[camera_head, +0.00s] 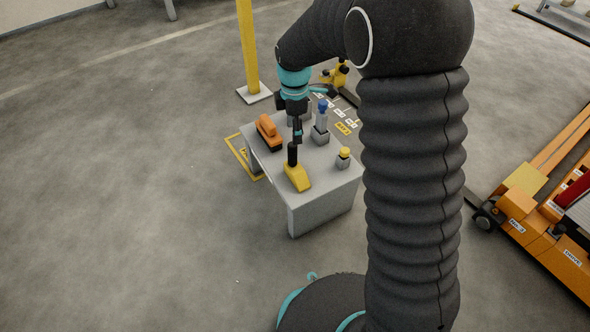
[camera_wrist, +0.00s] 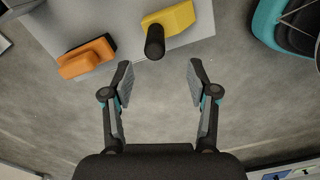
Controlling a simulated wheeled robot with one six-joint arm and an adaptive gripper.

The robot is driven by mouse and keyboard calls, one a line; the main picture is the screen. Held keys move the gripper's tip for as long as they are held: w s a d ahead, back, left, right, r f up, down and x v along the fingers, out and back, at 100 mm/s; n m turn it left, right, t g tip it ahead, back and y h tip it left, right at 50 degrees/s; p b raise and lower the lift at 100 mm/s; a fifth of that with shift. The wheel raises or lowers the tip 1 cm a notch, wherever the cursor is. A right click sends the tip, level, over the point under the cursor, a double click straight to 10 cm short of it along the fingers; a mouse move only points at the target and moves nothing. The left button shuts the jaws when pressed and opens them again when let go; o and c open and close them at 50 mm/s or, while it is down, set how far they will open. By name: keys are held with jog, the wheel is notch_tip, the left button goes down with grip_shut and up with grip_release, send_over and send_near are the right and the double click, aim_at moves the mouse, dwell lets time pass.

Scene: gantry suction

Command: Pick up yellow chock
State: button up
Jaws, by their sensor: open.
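The yellow chock (camera_head: 298,178) sits on the grey table (camera_head: 322,196) near its front edge. It is a yellow wedge with a black upright handle. In the wrist view the yellow chock (camera_wrist: 178,18) is at the top, with its dark handle (camera_wrist: 154,42) pointing toward the camera. My gripper (camera_head: 297,138) is above the table, behind the chock in the head view. In the wrist view my gripper (camera_wrist: 160,82) is open with nothing between its fingers. The handle lies just beyond the fingertips in the picture, roughly centred between them. The height gap is hard to tell.
An orange block with a dark part (camera_head: 268,131) is on the table left of the chock; it also shows in the wrist view (camera_wrist: 86,58). A blue-topped piece (camera_head: 321,124) and a yellow-topped piece (camera_head: 343,158) stand to the right. A yellow post (camera_head: 248,50) rises behind.

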aim_at(291, 144)
notch_tip(291, 144, down, 3)
jog(key=shift+r, duration=0.15)
jog(key=shift+w+a+f+b, duration=0.15)
jog(key=shift+f+b, duration=0.1)
jog(key=shift+f, duration=0.65)
jog(key=shift+a+f+b, duration=0.15)
jog(key=shift+f+b, duration=0.05)
jog(key=shift+f, duration=0.65)
jog(key=shift+w+a+f+b, duration=0.15)
jog(key=shift+f+b, duration=0.1)
jog(key=shift+f, duration=0.65)
grip_shut()
